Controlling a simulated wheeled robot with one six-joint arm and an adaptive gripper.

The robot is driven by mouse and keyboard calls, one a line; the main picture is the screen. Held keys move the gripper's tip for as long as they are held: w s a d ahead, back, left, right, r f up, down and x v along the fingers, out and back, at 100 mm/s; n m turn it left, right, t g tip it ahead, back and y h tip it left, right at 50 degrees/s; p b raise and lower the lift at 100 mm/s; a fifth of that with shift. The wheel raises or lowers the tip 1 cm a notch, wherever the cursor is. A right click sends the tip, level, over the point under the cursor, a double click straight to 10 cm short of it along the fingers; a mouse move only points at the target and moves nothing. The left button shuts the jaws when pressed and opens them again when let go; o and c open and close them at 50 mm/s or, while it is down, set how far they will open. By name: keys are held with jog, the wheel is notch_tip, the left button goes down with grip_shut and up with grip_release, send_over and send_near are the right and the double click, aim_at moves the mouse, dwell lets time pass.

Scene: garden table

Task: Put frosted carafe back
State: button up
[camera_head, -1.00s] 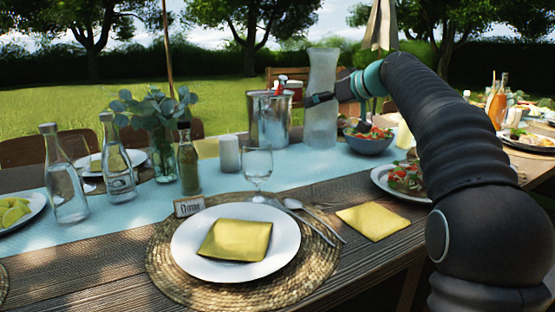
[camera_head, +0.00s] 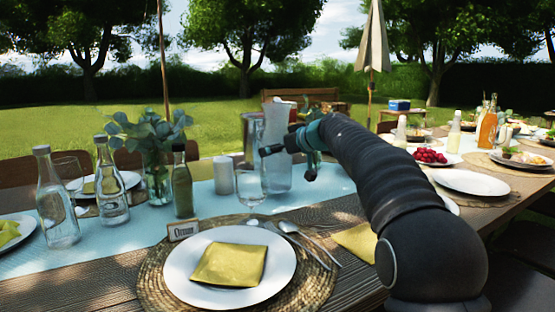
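The frosted carafe (camera_head: 278,175), tall and translucent, stands upright on the pale blue runner (camera_head: 325,187), in front of and partly covering the metal bucket (camera_head: 250,132). My gripper (camera_head: 288,162) reaches in from the right at the carafe's upper half. Its two dark fingers show apart, one across the carafe's front and one to its right, so it looks open. Whether a finger touches the carafe cannot be told.
A wine glass (camera_head: 249,182) stands close in front of the carafe, with a white shaker (camera_head: 223,175) to its left. Bottles (camera_head: 112,190) and a eucalyptus vase (camera_head: 158,180) stand further left. A place setting (camera_head: 180,265) lies in front. My arm hides part of the table's right side.

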jog(key=shift+f, duration=1.05)
jog(key=shift+f+b, duration=0.2)
jog(key=shift+b, duration=0.15)
jog(key=o, duration=1.5)
jog(key=shift+r+p, duration=0.25)
jog(key=shift+p, duration=0.15)
jog(key=b+v, duration=0.2)
jog(key=v, duration=1)
jog(key=shift+f, duration=0.15)
